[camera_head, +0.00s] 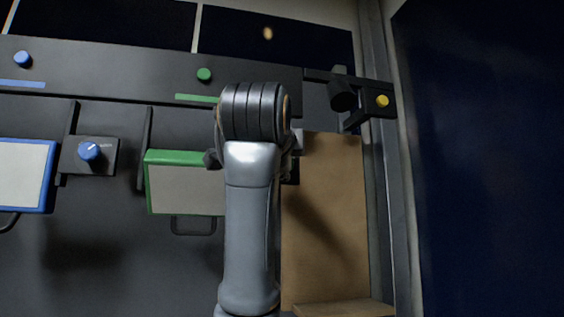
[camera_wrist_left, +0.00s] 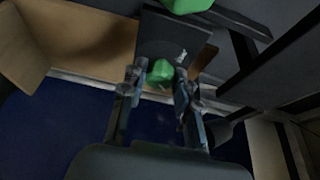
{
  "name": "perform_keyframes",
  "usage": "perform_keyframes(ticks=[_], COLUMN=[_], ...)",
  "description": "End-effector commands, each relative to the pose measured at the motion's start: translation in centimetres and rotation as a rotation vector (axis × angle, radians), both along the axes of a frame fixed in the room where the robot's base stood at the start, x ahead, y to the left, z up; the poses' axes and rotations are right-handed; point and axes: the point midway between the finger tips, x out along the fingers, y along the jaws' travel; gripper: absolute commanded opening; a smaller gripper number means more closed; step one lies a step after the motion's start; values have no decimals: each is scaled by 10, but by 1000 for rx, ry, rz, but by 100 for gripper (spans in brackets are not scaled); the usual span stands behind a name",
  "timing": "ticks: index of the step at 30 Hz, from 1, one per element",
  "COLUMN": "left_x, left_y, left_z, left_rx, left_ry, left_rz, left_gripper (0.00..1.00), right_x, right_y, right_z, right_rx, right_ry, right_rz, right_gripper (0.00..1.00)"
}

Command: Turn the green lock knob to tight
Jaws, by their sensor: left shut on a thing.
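The green lock knob (camera_wrist_left: 160,72) shows in the left wrist view, mounted on a dark plate (camera_wrist_left: 172,38). A small white mark sits on the plate beside the knob. My left gripper (camera_wrist_left: 158,82) is shut on the knob, with a finger at each side of it. In the head view my left gripper and arm (camera_head: 252,150) stand in the middle and hide the lock knob. The knob's exact angle is hard to read. My right gripper is in neither view.
A green-framed panel (camera_head: 185,182) is left of my arm. A smaller green knob (camera_head: 204,75) is on the rail above. A blue knob (camera_head: 90,151) and blue-framed panel (camera_head: 22,172) are at left. A yellow knob (camera_head: 382,101) is on a bracket at right, above a brown board (camera_head: 335,180).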

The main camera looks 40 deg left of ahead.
Motion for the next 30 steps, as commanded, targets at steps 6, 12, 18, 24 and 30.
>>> perform_keyframes(ticks=[6,12,18,24,30], left_x=[0,0,0,0,-10], left_y=[0,0,0,0,-5], left_z=[0,-1,-1,0,1], left_rx=[8,8,7,6,7], left_ry=[9,9,9,8,5], left_rz=[0,0,0,0,-1], left_gripper=[0,0,54,54,54], right_x=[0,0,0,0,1], right_y=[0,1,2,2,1], right_z=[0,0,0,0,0], right_rx=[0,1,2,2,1], right_ry=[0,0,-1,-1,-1], right_rz=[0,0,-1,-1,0], right_gripper=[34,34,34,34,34])
